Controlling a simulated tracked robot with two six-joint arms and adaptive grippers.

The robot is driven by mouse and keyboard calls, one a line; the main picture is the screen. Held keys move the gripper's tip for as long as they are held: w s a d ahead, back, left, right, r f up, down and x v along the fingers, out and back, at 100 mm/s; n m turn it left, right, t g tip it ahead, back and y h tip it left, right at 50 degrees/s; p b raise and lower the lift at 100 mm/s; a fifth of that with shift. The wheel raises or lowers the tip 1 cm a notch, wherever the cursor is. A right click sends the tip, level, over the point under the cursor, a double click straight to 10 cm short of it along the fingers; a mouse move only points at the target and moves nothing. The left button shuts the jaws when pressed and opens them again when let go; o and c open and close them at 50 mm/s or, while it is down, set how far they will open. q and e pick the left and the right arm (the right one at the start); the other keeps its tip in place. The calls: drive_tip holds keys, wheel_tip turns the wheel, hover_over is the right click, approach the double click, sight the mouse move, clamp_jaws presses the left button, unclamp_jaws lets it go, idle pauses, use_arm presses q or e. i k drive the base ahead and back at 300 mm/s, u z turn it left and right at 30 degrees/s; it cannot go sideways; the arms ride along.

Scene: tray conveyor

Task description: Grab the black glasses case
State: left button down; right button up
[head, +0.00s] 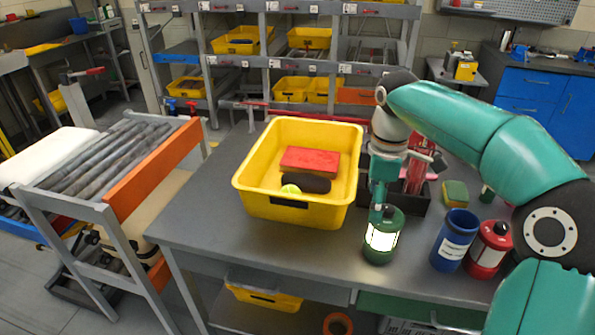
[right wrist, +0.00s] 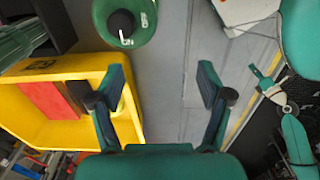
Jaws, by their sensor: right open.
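The black glasses case (head: 306,183) lies inside the yellow bin (head: 254,206), near the bin's front. A yellow-green ball (head: 290,189) and a red box (head: 310,159) lie close to it. My right gripper (head: 378,208) points down to the right of the bin, by a green lantern-like canister (head: 381,245). In the right wrist view my right gripper (right wrist: 163,84) is open with nothing between its fingers. My left gripper is in neither view.
The green canister (right wrist: 125,22) stands near the gripper. A blue cup (head: 454,240), a red canister (head: 490,248) and a dark open tray (head: 411,202) stand on the table's right side. The grey tabletop (head: 200,205) left of the bin is clear. A roller conveyor (head: 110,160) is further left.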

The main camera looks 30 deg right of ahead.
sight(307, 182)
drive_tip(key=i, duration=1)
